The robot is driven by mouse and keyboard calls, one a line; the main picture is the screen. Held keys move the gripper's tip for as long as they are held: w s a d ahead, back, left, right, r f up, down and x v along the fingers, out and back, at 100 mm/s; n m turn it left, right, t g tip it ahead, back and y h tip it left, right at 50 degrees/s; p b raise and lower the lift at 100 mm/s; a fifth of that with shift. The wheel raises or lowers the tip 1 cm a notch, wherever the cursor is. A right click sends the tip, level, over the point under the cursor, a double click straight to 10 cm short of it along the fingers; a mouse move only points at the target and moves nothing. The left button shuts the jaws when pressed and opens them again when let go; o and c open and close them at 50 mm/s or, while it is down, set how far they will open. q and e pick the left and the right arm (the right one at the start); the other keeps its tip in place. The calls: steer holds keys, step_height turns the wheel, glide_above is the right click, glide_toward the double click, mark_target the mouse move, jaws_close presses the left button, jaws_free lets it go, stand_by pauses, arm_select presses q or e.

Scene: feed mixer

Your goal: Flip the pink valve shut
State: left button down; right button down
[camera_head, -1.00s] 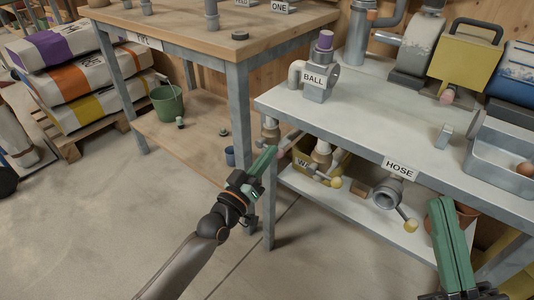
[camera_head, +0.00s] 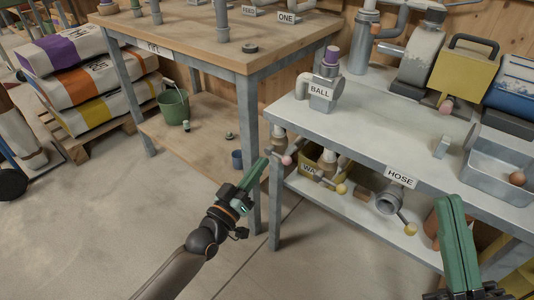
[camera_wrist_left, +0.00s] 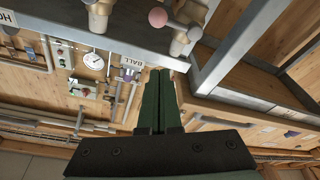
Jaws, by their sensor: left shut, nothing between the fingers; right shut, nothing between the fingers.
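The pink valve shows its round pink knob (camera_head: 287,160) on a short grey handle, sloping down to the left from a pipe under the bench's left front edge. The knob also shows in the left wrist view (camera_wrist_left: 157,18), at the top, with its handle running right to a tan-and-grey pipe fitting. My left gripper (camera_head: 264,162) is shut and empty, its green fingers just left of the knob and apart from it. Its fingers (camera_wrist_left: 158,72) also fill the middle of the wrist view. My right gripper (camera_head: 451,199) is shut and empty at the lower right, before the bench.
A second valve has a yellow knob (camera_head: 341,188). The HOSE outlet (camera_head: 388,202) has another yellow-knobbed handle (camera_head: 409,228). The grey bench (camera_head: 360,125) overhangs these, and a wooden table (camera_head: 190,45) stands left. The floor in front is clear.

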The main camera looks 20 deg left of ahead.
arm_select(q)
steer(key=shift+p+v, duration=0.45)
steer(key=shift+v, duration=2.5)
